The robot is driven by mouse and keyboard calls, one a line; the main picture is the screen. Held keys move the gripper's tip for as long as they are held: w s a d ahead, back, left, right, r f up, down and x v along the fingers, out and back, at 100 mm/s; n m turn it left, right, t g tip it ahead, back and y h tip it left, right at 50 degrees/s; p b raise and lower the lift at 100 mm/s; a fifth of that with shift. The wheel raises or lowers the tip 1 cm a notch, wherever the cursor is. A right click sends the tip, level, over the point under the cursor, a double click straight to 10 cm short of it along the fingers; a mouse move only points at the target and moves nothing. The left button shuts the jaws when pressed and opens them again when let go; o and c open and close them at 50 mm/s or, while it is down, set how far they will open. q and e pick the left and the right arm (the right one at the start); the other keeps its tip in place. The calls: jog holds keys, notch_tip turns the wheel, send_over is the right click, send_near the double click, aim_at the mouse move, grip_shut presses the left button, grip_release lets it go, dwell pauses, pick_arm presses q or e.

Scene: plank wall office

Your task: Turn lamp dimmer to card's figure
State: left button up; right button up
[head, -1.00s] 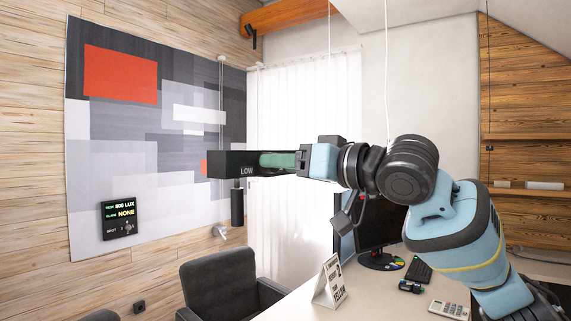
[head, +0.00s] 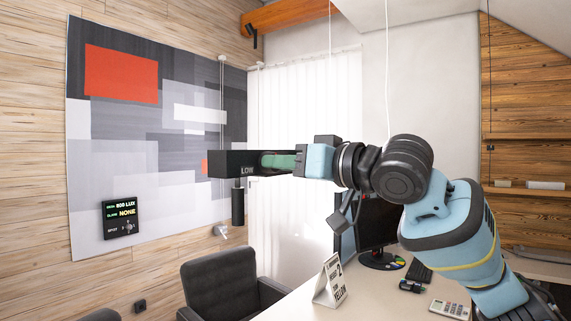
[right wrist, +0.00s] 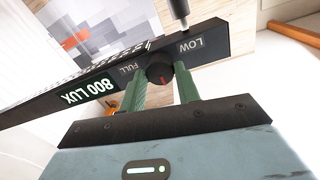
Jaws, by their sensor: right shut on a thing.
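The lamp (head: 230,164) is a long black bar seen end-on in the head view, with LOW on its near end. In the right wrist view its bar (right wrist: 75,97) carries a lit 800 LUX readout, a FULL label and a LOW label. The dimmer is a black knob (right wrist: 160,70) with a red mark, between FULL and LOW. My right gripper (right wrist: 160,88) has green fingers shut on the knob; in the head view it (head: 277,161) reaches the lamp from the right. A folded white card (head: 331,281) stands on the desk; its small print is unclear. My left gripper is out of view.
A wall display (head: 123,219) reads 800 LUX and glare NONE. The desk (head: 290,306) holds a monitor (head: 378,222), keyboard (head: 419,272) and calculator (head: 449,309). A dark chair (head: 221,285) stands below the lamp. A cord hangs beside my right arm.

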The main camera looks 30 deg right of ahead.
jog(key=n, duration=1)
jog(key=shift+n+y, duration=0.3)
jog(key=shift+y, duration=0.1)
dwell(0.4)
jog(key=o, duration=1)
jog(key=shift+c, duration=0.2)
jog(key=shift+d, duration=0.1)
